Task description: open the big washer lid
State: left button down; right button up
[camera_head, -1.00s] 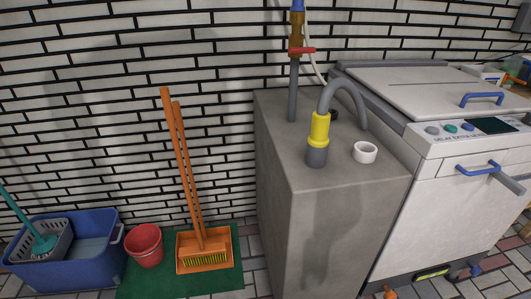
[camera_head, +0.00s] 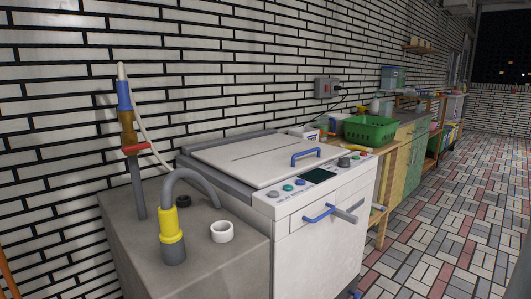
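The big washer (camera_head: 325,250) is a white machine in the middle of the head view, standing right of a grey block. Its flat white lid (camera_head: 255,158) lies shut on top, with a blue handle (camera_head: 305,154) near its right side. A control panel with several coloured knobs and a dark screen (camera_head: 319,175) runs along the front top edge. A second blue handle (camera_head: 318,214) sits on the front face, with a grey bar beside it. Neither of my grippers shows in the view.
The grey block (camera_head: 120,238) carries a yellow and grey hose (camera_head: 172,226) and a white ring (camera_head: 222,232). A green basket (camera_head: 369,130) and cabinets (camera_head: 402,160) stand beyond the washer along the brick wall. The tiled floor (camera_head: 450,220) at the right is clear.

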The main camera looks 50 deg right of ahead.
aim_at(261, 163)
jog(key=z, duration=1.75)
